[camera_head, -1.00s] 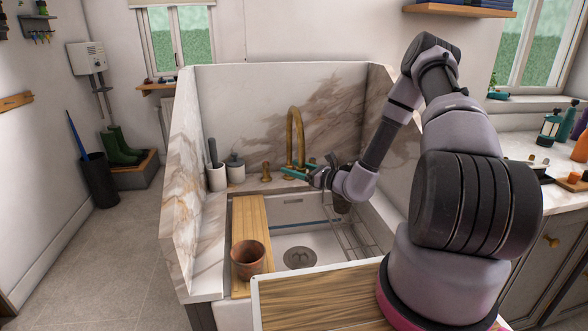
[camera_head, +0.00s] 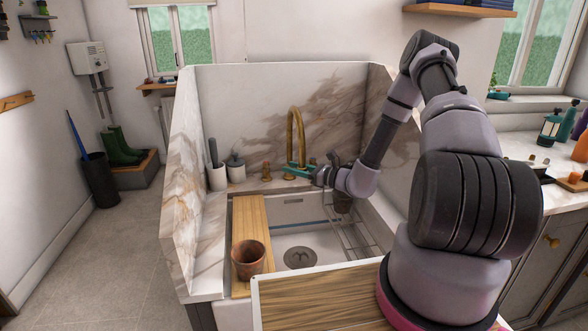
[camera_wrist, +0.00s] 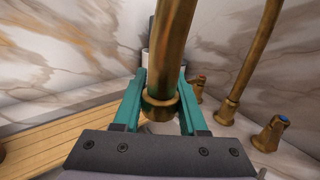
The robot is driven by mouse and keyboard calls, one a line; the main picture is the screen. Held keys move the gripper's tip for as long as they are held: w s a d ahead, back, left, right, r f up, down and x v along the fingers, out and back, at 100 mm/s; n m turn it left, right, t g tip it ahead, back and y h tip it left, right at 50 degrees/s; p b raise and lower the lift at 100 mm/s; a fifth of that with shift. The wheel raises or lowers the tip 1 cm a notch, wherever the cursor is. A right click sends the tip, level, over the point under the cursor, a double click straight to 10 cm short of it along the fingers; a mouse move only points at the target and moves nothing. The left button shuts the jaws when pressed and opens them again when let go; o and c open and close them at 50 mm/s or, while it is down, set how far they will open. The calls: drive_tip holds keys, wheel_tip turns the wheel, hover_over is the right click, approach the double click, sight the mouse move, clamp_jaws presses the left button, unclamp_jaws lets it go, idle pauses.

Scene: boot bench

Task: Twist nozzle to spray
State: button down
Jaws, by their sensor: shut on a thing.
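The brass tap (camera_head: 298,130) stands at the back of the sink, its spout arching upward. In the wrist view, the spout (camera_wrist: 172,45) comes down between the teal fingers of my gripper (camera_wrist: 160,85). The ringed brass nozzle (camera_wrist: 160,106) at its lower end sits between the fingers. My gripper is shut on the nozzle, one finger on each side. In the head view, my gripper (camera_head: 290,172) is at the spout's lower end above the back of the sink. The nozzle is too small and covered to make out there.
The white sink (camera_head: 325,227) has a wooden board (camera_head: 250,213) across its left side with a terracotta pot (camera_head: 248,259) on it. A wire rack (camera_head: 352,236) is at the right. Brass handles with red (camera_wrist: 198,88) and blue (camera_wrist: 271,132) marks stand near the nozzle.

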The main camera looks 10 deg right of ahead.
drive_tip(key=shift+s+n+g, duration=0.65)
drive_tip(key=shift+n+g, duration=1.95)
drive_tip(key=shift+g, duration=1.15)
drive_tip(key=shift+s+n+g, duration=0.6)
drive_tip(key=shift+n+g, duration=2)
drive_tip(key=shift+g, duration=1.2)
drive_tip(key=shift+s+n+g, duration=0.65)
drive_tip(key=shift+n+g, duration=1.95)
drive_tip(key=shift+g, duration=1.15)
drive_tip(key=shift+c, duration=2.2)
unclamp_jaws()
drive_tip(key=v, duration=1.1)
drive_tip(key=shift+r, duration=0.15)
